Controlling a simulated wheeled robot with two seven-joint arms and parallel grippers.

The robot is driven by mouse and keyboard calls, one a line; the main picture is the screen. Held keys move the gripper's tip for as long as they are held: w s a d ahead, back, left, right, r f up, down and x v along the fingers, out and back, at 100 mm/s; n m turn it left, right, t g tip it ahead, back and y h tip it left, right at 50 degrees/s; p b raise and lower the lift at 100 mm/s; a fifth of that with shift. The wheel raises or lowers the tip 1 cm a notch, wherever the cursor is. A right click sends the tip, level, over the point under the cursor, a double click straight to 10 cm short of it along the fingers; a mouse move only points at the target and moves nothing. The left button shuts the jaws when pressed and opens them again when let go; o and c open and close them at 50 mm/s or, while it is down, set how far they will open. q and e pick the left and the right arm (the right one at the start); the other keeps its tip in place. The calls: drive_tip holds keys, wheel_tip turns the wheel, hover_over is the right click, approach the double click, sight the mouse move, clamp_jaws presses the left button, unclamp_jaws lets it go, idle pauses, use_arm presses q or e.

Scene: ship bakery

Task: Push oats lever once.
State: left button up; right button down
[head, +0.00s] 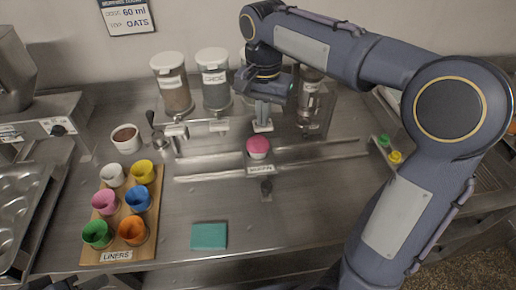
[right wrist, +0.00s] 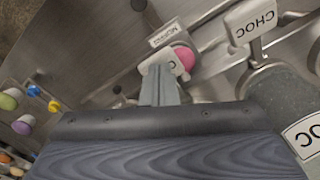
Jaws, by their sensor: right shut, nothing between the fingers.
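A row of clear dispensers with white lids stands along the back of the counter in the head view. One reads CHOC (head: 214,80); its white lever tab (right wrist: 252,18) shows in the right wrist view. My right gripper (head: 262,124) is shut and empty, pointing down in front of the dispenser right of CHOC, which it mostly hides. A white lever tab (head: 263,127) lies at its fingertips. In the right wrist view the fingertips (right wrist: 160,72) overlap this tab; I cannot tell whether they touch it. No oats label is readable on a dispenser. My left gripper is not in view.
A wall sign (head: 129,16) reads 60 ml OATS. A pink-topped cup (head: 258,147) sits on the rail just in front of the gripper. A liner board (head: 152,222) with several colored cups is at left, a teal block (head: 208,236) at front.

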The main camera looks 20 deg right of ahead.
drive_tip(key=shift+f, duration=0.45)
drive_tip(key=shift+r+p, duration=1.8)
drive_tip(key=shift+r, duration=0.1)
wheel_tip(320, 180, up, 6)
drive_tip(key=p, duration=0.4)
drive_tip(key=shift+p, duration=0.4)
